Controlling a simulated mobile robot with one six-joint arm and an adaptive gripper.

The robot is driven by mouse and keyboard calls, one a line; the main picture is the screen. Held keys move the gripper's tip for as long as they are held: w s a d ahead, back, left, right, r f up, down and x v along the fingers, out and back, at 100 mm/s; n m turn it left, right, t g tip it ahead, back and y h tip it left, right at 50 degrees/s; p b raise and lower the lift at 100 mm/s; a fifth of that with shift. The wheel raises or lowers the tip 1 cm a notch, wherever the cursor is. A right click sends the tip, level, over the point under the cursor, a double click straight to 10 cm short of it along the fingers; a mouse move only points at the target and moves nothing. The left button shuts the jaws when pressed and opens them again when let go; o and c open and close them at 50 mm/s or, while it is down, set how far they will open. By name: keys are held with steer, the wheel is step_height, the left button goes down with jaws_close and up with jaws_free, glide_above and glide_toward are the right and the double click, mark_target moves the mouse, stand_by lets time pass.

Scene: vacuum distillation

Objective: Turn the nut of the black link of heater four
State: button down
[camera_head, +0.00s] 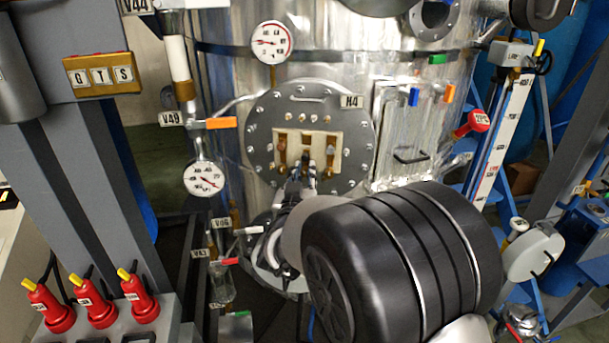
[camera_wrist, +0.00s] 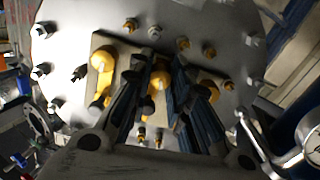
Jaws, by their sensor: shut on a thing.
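Heater four is the round bolted flange (camera_head: 262,150) labelled H4 (camera_head: 350,101) on the silver vessel, in the middle of the head view. Its cream terminal block (camera_head: 342,137) carries brass terminals (camera_head: 282,143) with dark parts among them. My gripper (camera_head: 304,172) reaches up to the block's middle from below. In the wrist view, its dark fingers (camera_wrist: 160,92) are closed around the middle brass nut (camera_wrist: 159,78). A brass terminal (camera_wrist: 102,60) stands free to the left. The fingers partly hide the right terminal and the black link, whose outline I cannot make out.
Small bolts (camera_wrist: 183,43) surround the block. A gauge (camera_head: 271,42) is above the flange; valve V49's orange handle (camera_head: 221,123) and another gauge (camera_head: 204,178) are left. A hatch with a black handle (camera_head: 411,158) is right. Red fire-extinguisher-like items (camera_head: 50,308) stand lower left.

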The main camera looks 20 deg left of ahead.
steer(key=shift+b, duration=0.35)
steer(key=m+b, duration=0.2)
steer(key=b, duration=0.2)
steer(key=shift+f+m, duration=0.15)
steer(key=shift+m, duration=0.15)
steer(key=shift+m+b, duration=0.7)
steer(key=shift+b, duration=0.1)
steer(key=shift+r+m, duration=0.3)
steer(key=c, duration=1.5)
jaws_free()
steer(key=shift+f, duration=0.1)
steer(key=shift+o, duration=0.2)
